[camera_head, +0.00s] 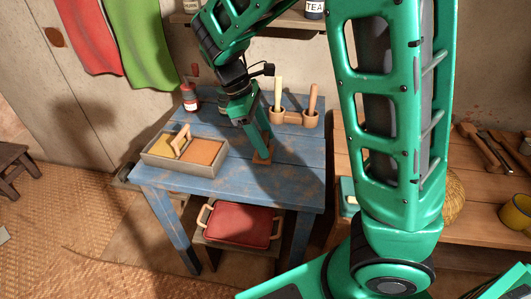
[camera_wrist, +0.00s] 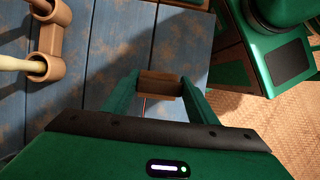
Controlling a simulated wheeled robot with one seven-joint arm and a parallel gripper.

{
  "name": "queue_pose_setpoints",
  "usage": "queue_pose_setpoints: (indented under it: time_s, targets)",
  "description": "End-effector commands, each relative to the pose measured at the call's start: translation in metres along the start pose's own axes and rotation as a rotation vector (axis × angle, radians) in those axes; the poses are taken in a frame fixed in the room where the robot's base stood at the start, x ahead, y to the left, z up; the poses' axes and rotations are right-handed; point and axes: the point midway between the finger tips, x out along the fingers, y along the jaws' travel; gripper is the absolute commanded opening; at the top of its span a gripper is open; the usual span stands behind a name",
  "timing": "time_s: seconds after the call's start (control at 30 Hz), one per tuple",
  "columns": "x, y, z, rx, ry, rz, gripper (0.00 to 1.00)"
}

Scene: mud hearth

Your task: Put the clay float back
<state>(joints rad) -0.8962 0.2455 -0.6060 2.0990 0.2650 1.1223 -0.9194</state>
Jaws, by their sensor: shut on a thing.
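My gripper (camera_head: 262,152) points down over the right front part of the blue table (camera_head: 235,185). It is shut on a small brown block (camera_wrist: 160,83), low over or touching the tabletop; I cannot tell which. The block also shows in the head view (camera_head: 262,158). It may be the clay float, but its full shape is hidden by the fingers. A grey tray (camera_head: 178,167) with a yellow and an orange part stands at the table's left. A pale wooden loop-handled piece (camera_head: 181,141) stands upright in it.
A clay-coloured holder (camera_head: 296,117) with two handled tools stands at the back right of the table, and a red bottle (camera_head: 190,98) at the back left. A red lidded box (camera_head: 240,224) sits below. A wooden bench (camera_head: 480,195) is at the right. The table's middle is clear.

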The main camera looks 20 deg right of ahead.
Motion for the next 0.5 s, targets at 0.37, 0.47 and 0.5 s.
queue_pose_setpoints:
  time_s: [0.37,0.47,0.5]
  targets:
    - [0.033,-0.009,-0.001,0.002,-0.003,-0.001,0.32]
    - [0.044,-0.008,-0.006,0.002,-0.003,0.0,0.32]
    - [0.046,-0.008,-0.007,0.002,-0.001,0.0,0.32]
